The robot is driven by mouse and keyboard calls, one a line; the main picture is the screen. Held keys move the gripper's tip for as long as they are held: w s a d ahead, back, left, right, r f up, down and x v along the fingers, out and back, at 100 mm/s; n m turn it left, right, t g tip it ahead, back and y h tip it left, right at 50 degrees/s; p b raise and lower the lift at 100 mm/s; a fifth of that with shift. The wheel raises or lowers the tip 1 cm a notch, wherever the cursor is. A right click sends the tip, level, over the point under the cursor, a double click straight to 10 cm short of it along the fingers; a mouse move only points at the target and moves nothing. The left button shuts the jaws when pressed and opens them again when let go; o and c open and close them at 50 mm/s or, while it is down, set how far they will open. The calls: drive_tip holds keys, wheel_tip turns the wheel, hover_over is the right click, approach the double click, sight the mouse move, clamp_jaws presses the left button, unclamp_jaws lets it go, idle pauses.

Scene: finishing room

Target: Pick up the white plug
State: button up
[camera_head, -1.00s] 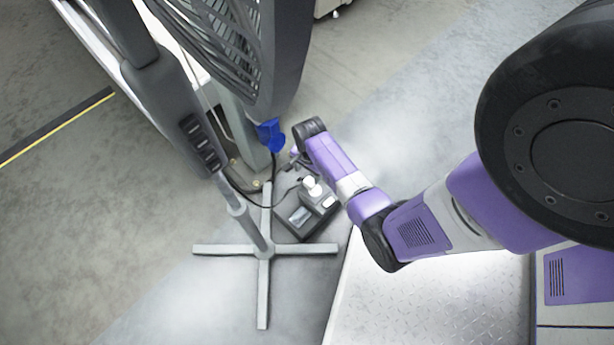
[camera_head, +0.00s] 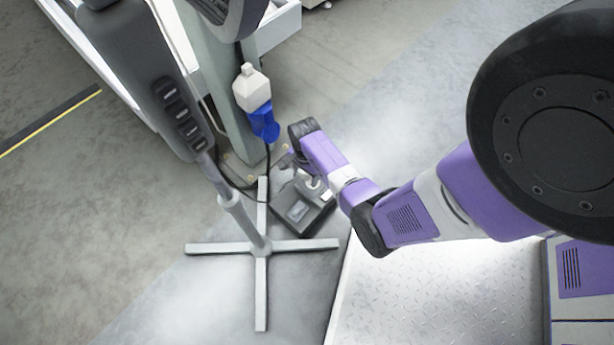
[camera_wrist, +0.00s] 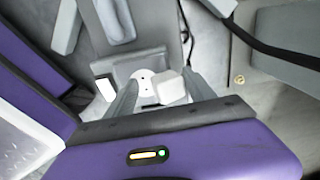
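The white plug (camera_head: 312,184) stands on top of a dark grey box (camera_head: 298,213) on the floor in the head view, partly covered by my gripper (camera_head: 297,174). In the wrist view the plug (camera_wrist: 172,88) shows as a white block with a round white face holding small holes beside it. My gripper's two grey fingers (camera_wrist: 160,84) are apart, one on each side of these white parts. I cannot tell whether either finger touches the plug.
A white and blue connector (camera_head: 254,92) hangs on a grey post left of my gripper. A grey stand with crossed feet (camera_head: 262,248) and a dark switch panel (camera_head: 180,115) are close by on the left. A black cable runs near the box.

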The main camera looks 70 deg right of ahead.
drive_tip(key=shift+s+a+f, duration=0.1)
drive_tip(key=shift+s+a, duration=0.05)
drive_tip(key=shift+s, duration=0.05)
drive_tip(key=c, duration=1.3)
wheel_tip(320, 180, up, 20)
drive_tip(key=p, duration=1)
drive_tip(key=shift+w, duration=0.15)
drive_tip(key=o, duration=0.8)
drive_tip(key=shift+c, duration=0.2)
clamp_jaws()
